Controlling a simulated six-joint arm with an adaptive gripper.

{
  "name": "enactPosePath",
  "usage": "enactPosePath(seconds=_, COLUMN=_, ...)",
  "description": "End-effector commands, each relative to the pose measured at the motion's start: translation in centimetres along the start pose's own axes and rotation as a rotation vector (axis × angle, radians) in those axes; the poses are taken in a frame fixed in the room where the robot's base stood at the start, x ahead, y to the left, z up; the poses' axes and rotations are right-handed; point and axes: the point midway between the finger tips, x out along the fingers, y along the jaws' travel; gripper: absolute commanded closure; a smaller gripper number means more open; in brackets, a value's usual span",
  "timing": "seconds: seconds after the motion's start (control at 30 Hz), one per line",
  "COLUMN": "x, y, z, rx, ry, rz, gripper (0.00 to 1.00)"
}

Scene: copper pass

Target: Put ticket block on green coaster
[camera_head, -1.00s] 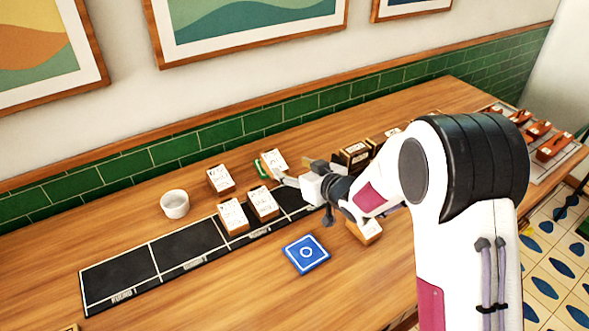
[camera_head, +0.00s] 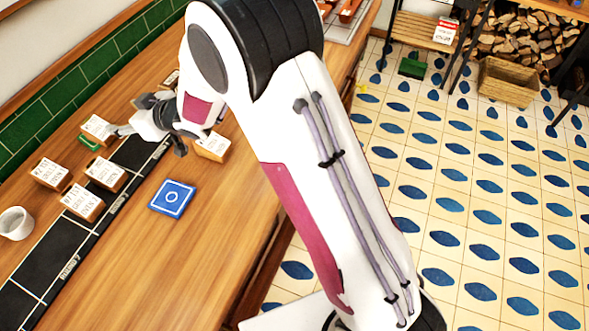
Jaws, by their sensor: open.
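Several ticket blocks, wooden with white printed faces, are on the counter. One ticket block (camera_head: 97,127) is at the green coaster (camera_head: 87,144); the coaster's green edge shows at the block's near side. I cannot tell whether the block rests fully on the coaster or partly beside it. My gripper (camera_head: 117,131) is right beside this block, on its right, with its jaws open; the fingertips are small, and I cannot tell whether they touch the block. My wrist and arm cover part of the counter to the right.
Other ticket blocks (camera_head: 50,173), (camera_head: 105,174), (camera_head: 82,203) stand close by, and another block (camera_head: 211,147) is right of my wrist. A blue coaster (camera_head: 172,199), a white cup (camera_head: 16,223) and a black mat (camera_head: 55,249) are on the counter. The front counter is clear.

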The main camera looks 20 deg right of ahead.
Motion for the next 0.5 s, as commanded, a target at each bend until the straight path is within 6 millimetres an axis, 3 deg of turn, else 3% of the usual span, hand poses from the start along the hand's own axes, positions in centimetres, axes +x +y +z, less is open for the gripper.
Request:
enactPosePath(seconds=0.2, x=-4.4, y=3.6, z=-1.9, rx=0.008, ry=-0.048, rz=0.114, gripper=0.46)
enactPosePath(seconds=0.5, x=-11.9, y=7.6, z=-3.1, rx=0.046, ry=-0.139, rz=0.269, gripper=0.46)
